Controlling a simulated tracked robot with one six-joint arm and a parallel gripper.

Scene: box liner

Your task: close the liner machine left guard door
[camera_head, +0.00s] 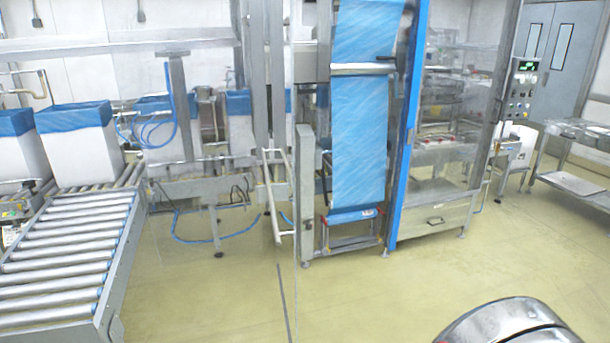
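The liner machine (305,190) stands in the middle, with a wide sheet of blue film (360,130) hanging down its open front. Left of the film, a long pale bar handle (277,205) stands out toward me. It appears to belong to the left guard door, a clear panel standing open and seen nearly edge-on. A thin dark edge line (283,300) runs below the handle toward the bottom of the picture. The clear panel's exact outline is hard to make out. My gripper is not in view; a rounded silver part, probably mine, shows at bottom right.
A roller conveyor (70,250) with white, blue-lined boxes (78,145) lies at left. A blue post (408,130) and clear-sided cabinet (440,215) stand right of the film. A metal table (580,185) is at far right. The yellowish floor in front of the machine is clear.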

